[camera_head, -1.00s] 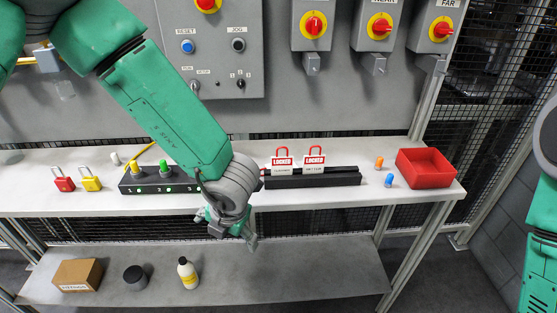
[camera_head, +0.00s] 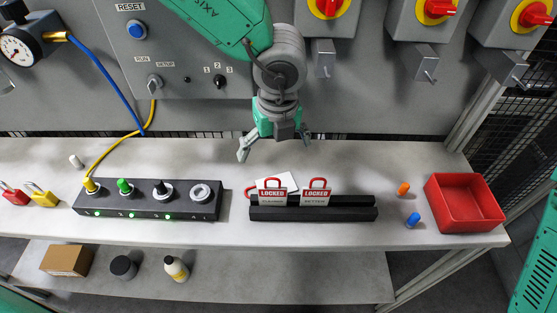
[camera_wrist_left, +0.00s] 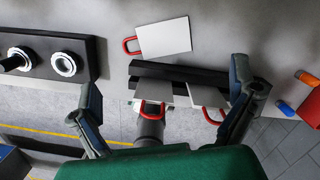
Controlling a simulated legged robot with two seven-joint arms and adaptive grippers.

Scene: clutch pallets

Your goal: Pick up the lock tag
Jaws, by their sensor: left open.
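Two red-and-white LOCKED tags, a left one (camera_head: 272,192) and a right one (camera_head: 316,193), stand upright in a black slotted rack (camera_head: 340,213). A third tag (camera_head: 289,181), white with a red loop, lies flat on the bench behind the rack, partly hidden by the left standing tag; it shows whole in the left wrist view (camera_wrist_left: 165,37). My left gripper (camera_head: 274,145) is open and empty, above the bench behind the rack, apart from the tags. In the wrist view its fingers (camera_wrist_left: 166,85) are spread wide on either side of the rack. My right gripper is out of view.
A black block (camera_head: 150,211) with colored knobs stands left of the rack. Red (camera_head: 14,196) and yellow (camera_head: 43,197) padlocks lie at far left. Orange (camera_head: 403,188) and blue (camera_head: 412,220) plugs and a red bin (camera_head: 465,203) are at right. A panel wall stands behind.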

